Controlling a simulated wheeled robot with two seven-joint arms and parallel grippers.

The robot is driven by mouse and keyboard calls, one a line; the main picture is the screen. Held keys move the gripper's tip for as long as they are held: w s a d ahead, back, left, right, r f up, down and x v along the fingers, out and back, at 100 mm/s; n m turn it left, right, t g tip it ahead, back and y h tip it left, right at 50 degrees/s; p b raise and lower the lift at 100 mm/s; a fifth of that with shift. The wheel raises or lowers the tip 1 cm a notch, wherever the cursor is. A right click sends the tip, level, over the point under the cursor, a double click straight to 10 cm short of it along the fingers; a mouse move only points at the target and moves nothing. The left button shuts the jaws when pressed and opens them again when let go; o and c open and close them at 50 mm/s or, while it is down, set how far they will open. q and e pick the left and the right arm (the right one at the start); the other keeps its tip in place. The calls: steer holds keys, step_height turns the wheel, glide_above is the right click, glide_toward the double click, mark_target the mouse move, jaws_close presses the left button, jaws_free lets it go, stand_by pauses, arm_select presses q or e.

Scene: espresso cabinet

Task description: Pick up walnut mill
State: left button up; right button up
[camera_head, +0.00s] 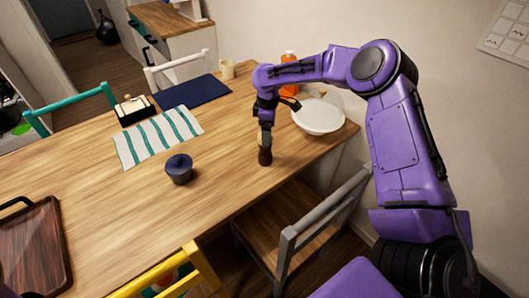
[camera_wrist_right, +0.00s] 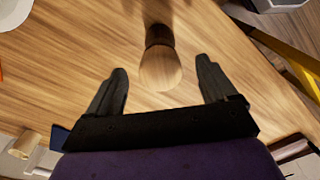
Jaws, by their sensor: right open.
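The walnut mill (camera_head: 265,156) stands on the wooden table near its front edge, directly under my right gripper (camera_head: 266,134). Its upper part is hidden behind the gripper in the head view; only a dark brown lower part shows. In the right wrist view, the mill (camera_wrist_right: 160,68) shows a pale wooden rounded end and a dark band. The open fingers of my right gripper (camera_wrist_right: 163,68) are on either side of that end, with visible gaps and no contact seen. My left gripper is not in view.
A white bowl (camera_head: 318,116) and an orange bottle (camera_head: 289,88) are behind to the right. A grey chair (camera_head: 300,225) is at the front edge. A striped cloth (camera_head: 158,138) lies further left. Table around the mill is clear.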

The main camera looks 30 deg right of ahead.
mark_target(265, 152)
steer(key=f, duration=0.3)
steer(key=f+p, duration=0.1)
steer(key=f, duration=0.1)
steer(key=shift+w+a, duration=0.25)
steer(key=shift+w, duration=0.15)
steer(key=shift+s+r, duration=0.1)
steer(key=c, duration=1.4)
jaws_close()
steer(key=shift+r, duration=0.15)
